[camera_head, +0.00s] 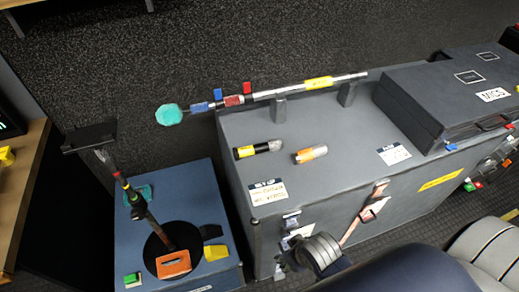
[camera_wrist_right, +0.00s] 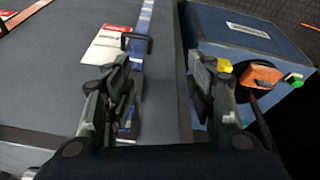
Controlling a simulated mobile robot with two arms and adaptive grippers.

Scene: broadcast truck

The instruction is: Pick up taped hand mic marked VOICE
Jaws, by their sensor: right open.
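Two taped hand mics lie on top of the grey case (camera_head: 235,125). One is a black mic with a yellow tape band (camera_head: 257,149); to its right is a mic with an orange band and a pale end (camera_head: 310,153). I cannot read VOICE on either. My right gripper (camera_head: 288,242) is at the case's near left front edge, below and apart from both mics. In the right wrist view its two fingers (camera_wrist_right: 170,95) are spread, with nothing held between them. My left gripper is not in view.
A pole with a teal tip (camera_head: 318,84) rests on supports along the case's back. A closed black case labelled MICS (camera_head: 425,95) stands at right. Cards (camera_head: 268,192) lie on the near edge. A blue box (camera_head: 125,235) with a stand is at left.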

